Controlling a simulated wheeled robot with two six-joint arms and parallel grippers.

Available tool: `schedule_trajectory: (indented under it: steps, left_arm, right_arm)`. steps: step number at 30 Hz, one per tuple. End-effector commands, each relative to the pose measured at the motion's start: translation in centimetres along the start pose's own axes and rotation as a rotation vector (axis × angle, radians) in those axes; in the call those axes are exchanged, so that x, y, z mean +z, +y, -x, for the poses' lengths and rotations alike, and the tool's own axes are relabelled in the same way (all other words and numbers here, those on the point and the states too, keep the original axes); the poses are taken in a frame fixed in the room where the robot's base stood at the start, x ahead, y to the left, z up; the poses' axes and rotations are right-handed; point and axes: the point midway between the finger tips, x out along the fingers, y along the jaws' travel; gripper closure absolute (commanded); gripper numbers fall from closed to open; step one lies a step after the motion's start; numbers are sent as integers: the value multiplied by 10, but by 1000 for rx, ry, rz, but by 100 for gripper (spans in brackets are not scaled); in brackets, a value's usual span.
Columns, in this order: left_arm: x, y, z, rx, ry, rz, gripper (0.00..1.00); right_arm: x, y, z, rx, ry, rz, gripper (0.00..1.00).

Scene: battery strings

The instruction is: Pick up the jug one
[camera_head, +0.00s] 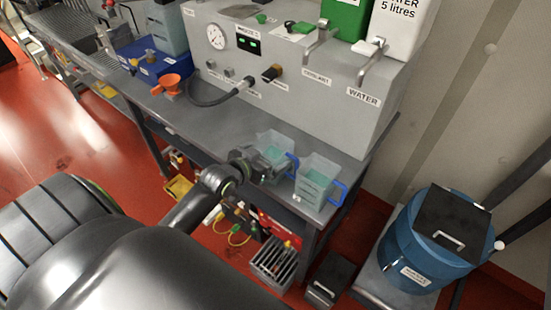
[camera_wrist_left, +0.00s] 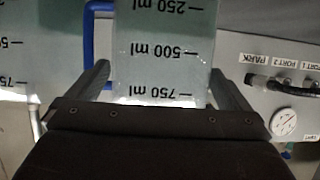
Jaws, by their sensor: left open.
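Two clear jugs with blue handles stand side by side at the bench's front edge. The left jug (camera_head: 274,144) is partly hidden by my left gripper (camera_head: 264,168); the right jug (camera_head: 316,182) stands free to its right. In the left wrist view, upside down, the jug (camera_wrist_left: 163,48) with 250, 500 and 750 ml marks fills the gap between the open fingers of my left gripper (camera_wrist_left: 164,78). Its blue handle (camera_wrist_left: 88,45) is beside the left finger. The other jug (camera_wrist_left: 35,50) is at the left edge. Contact cannot be told. My right gripper is not in view.
A grey machine (camera_head: 290,75) with a gauge, taps and a WATER label stands behind the jugs.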

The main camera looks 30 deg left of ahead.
Motion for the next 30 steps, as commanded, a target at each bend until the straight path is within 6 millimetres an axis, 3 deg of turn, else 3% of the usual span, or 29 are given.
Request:
schedule_trajectory:
  steps: [6,15,28,30]
  left_arm:
    - [-1,0,-21,0,0,1,0]
    - [0,0,-24,0,1,0,0]
    - [0,0,-23,0,0,0,56]
    - [-2,0,-23,0,5,-1,59]
  right_arm:
    - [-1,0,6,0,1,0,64]
    - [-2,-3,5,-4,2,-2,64]
    - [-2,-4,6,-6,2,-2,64]
    - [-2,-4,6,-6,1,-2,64]
